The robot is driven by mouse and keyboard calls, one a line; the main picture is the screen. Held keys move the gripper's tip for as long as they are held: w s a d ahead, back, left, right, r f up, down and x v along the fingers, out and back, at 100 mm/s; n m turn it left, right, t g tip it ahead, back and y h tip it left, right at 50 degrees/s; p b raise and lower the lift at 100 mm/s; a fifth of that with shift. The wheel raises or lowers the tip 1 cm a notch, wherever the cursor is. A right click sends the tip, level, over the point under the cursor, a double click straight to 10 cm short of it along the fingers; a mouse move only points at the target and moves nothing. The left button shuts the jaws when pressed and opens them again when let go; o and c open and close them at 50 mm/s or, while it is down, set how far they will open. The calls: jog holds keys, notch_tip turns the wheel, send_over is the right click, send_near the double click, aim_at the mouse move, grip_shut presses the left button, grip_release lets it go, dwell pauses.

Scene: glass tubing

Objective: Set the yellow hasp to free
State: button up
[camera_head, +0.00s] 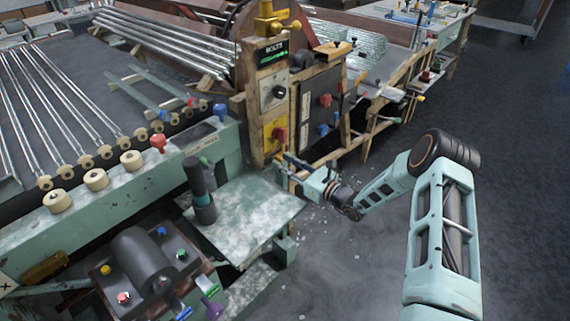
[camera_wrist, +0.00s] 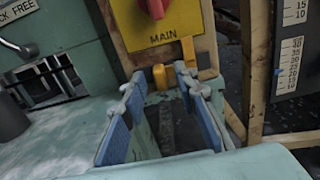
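A small yellow-orange piece (camera_wrist: 160,77), which looks like the hasp, shows in the wrist view below the yellow MAIN panel (camera_wrist: 158,20). A yellow strip (camera_wrist: 188,50) runs down to its right; I cannot tell whether they are one part. My gripper (camera_wrist: 159,80) is open, with blue-padded fingers either side of the yellow piece in the picture and a visible gap between them. I cannot tell whether they touch it. In the head view my gripper (camera_head: 284,171) is low at the wooden post, and the hasp is not clear there.
A sign ending "CK FREE" (camera_wrist: 15,10) is on the green machine at left. The MAIN panel carries a red knob (camera_wrist: 153,8). A black panel with scales (camera_wrist: 290,50) stands at right. A mottled green plate (camera_head: 245,215) lies left of my gripper; open floor is at right.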

aim_at(267, 161)
jog(key=shift+w+a, duration=0.1)
jog(key=shift+c, duration=0.7)
grip_shut()
jog(key=shift+a, duration=0.1)
jog(key=shift+s+a+f, duration=0.1)
jog(key=shift+s+a, duration=0.35)
jog(key=shift+s, duration=0.15)
jog(key=shift+s+a, duration=0.4)
jog(key=shift+s, duration=0.2)
jog(key=shift+o, duration=0.7)
grip_release()
jog(key=shift+d, duration=0.1)
